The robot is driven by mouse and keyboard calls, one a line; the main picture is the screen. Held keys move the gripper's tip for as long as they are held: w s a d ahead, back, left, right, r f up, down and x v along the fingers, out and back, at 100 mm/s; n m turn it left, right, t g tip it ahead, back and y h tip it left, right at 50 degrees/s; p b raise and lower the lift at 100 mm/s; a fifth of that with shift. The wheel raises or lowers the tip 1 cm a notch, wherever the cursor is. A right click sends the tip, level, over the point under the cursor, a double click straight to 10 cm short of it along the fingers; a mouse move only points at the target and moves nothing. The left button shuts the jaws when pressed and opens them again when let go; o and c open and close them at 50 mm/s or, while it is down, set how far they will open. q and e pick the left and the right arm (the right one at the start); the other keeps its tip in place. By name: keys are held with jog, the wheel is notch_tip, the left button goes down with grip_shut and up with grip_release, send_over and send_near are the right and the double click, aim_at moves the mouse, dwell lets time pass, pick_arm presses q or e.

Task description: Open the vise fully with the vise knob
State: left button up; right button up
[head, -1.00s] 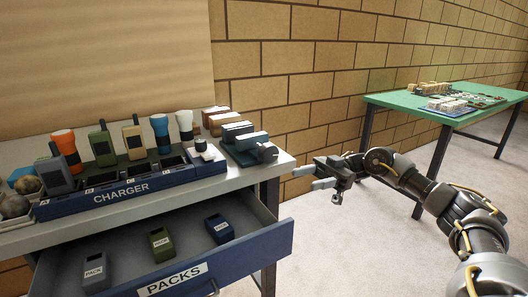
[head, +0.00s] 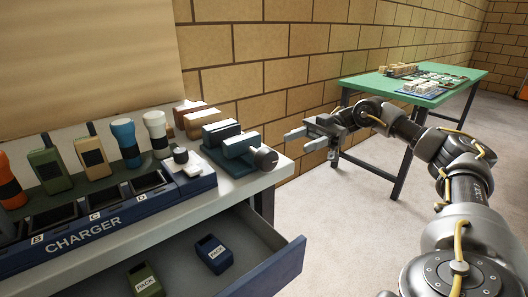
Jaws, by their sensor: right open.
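The vise (head: 225,150) is a small teal block with two jaws, standing at the right end of the grey bench. My left gripper is not in view.
A blue charger (head: 85,240) with handsets and torches stands left of the vise. Brown blocks (head: 195,118) stand behind it. An open drawer (head: 290,270) with packs juts out below the bench. A green table (head: 440,78) stands at the back right, with open floor between.

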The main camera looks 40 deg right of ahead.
aim_at(267, 155)
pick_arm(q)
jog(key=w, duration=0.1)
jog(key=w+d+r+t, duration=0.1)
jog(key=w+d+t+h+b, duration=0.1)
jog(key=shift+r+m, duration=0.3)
pick_arm(e)
jog(key=a, duration=1.1)
jog(key=shift+w, duration=0.25)
jog(key=shift+c, duration=0.3)
